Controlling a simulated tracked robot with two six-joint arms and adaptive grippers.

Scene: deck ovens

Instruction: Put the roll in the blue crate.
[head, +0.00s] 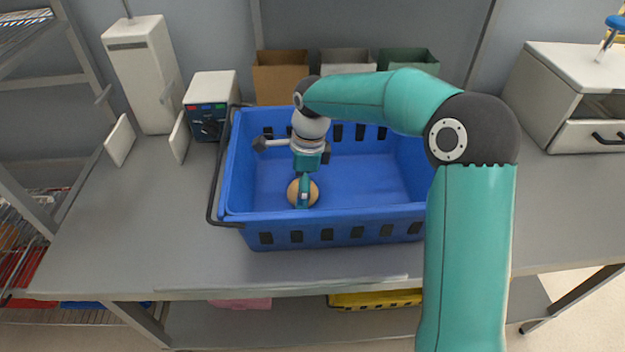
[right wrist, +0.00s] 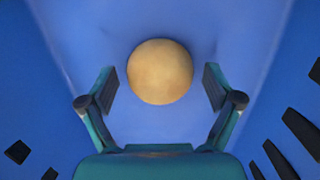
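The roll (head: 313,194) is round and light brown, and it is inside the blue crate (head: 330,232), near the front wall and left of the middle. It looks to be on the crate floor. My right gripper (head: 304,197) reaches down into the crate over the roll, and a finger hides part of it in the head view. In the right wrist view the roll (right wrist: 160,70) sits between the two spread fingers, with a gap on each side. My right gripper is open and holds nothing. My left gripper is not in view.
The crate stands on a grey table (head: 130,240). Behind it are a brown bin (head: 281,80), a grey bin (head: 346,64) and a green bin (head: 409,60). A dark-fronted box (head: 208,122) stands at the back left. A white drawer unit (head: 572,95) is at the right. The table's left front is clear.

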